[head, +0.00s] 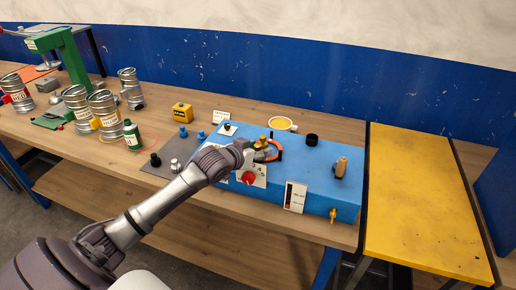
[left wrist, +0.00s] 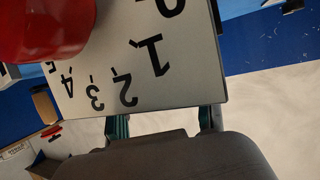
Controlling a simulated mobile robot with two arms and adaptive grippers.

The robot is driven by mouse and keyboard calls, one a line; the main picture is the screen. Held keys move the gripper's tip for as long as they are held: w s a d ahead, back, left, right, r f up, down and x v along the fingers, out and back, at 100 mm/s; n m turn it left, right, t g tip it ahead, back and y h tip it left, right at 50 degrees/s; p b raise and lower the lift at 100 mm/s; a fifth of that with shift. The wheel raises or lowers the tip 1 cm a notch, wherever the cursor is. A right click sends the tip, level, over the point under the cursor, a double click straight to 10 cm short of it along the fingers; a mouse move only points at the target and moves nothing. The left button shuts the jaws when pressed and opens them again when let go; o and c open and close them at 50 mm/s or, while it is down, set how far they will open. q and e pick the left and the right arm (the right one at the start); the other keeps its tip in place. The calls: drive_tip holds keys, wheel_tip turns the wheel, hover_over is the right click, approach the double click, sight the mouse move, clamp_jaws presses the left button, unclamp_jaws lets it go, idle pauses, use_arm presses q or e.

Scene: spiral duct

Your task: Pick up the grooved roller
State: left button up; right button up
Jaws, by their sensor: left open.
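I cannot surely tell which thing is the grooved roller. A small tan cylinder (head: 341,167) stands on the right of the blue bench unit (head: 318,188). A small silvery knob-like piece (head: 175,165) sits on the grey mat to the left. My left gripper (head: 264,151) is over the blue unit, behind its dial plate and close to a brass-coloured piece (head: 263,141). Its fingers (left wrist: 164,120) are apart in the left wrist view, with nothing seen held. A numbered dial plate (left wrist: 150,75) with a red knob (left wrist: 45,28) fills much of that view. My right gripper is not in view.
Metal cans (head: 103,112), a green bottle (head: 132,135) and a yellow box (head: 182,112) stand on the wooden bench to the left. A black ring (head: 312,140) and a yellow dish (head: 281,124) are near the unit's back. The yellow table (head: 420,200) at right is clear.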

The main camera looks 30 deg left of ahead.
use_arm(q)
drive_tip(key=shift+s, duration=0.1)
clamp_jaws()
drive_tip(key=shift+r, duration=0.1)
